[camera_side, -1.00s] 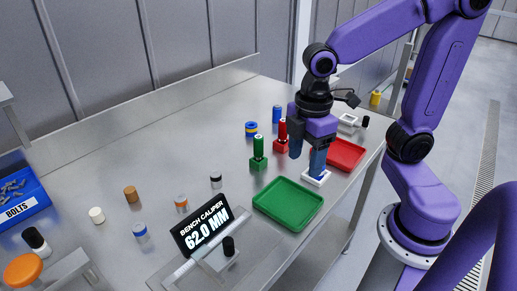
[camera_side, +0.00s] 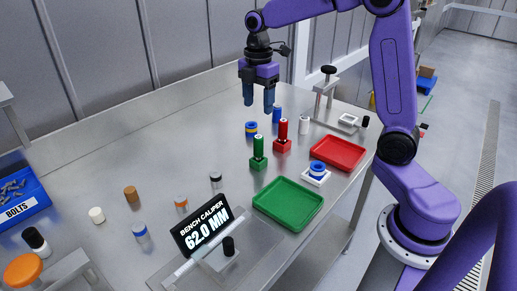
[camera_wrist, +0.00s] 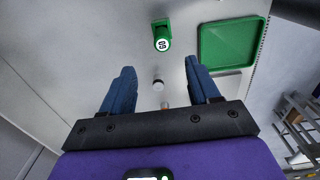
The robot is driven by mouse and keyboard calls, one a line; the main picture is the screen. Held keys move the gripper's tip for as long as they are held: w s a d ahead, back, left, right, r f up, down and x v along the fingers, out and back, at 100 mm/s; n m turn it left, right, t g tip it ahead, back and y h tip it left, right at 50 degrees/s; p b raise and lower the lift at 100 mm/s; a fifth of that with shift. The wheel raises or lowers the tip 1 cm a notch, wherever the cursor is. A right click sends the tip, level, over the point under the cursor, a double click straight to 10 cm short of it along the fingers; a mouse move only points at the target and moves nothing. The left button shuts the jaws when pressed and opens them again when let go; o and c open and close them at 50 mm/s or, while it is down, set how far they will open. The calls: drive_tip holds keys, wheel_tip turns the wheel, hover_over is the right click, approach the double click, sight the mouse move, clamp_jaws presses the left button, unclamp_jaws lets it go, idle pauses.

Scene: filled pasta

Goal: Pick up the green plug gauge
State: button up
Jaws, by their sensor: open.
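The green plug gauge (camera_side: 258,147) stands upright on the bench in its green square base. It also shows in the wrist view (camera_wrist: 162,40), seen from above, ahead of the fingers and left of the green tray. My gripper (camera_side: 258,108) is open and empty, raised above the bench behind the green gauge in the side view. In the wrist view its two blue fingers (camera_wrist: 162,85) are spread, and the gauge lies beyond their tips. The red plug gauge (camera_side: 283,131) stands upright in a red base, right of and behind the green one.
A caliper display (camera_side: 205,229) stands in front.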

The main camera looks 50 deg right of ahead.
sight(259, 136)
wheel_tip(259, 136, down, 10)
drive_tip(key=shift+f, duration=0.25)
drive_tip(key=shift+s+a+f, duration=0.1)
drive_tip(key=shift+f, duration=1.25)
drive_tip(key=shift+s+a+f, duration=0.1)
drive_tip(key=shift+f, duration=1.2)
clamp_jaws()
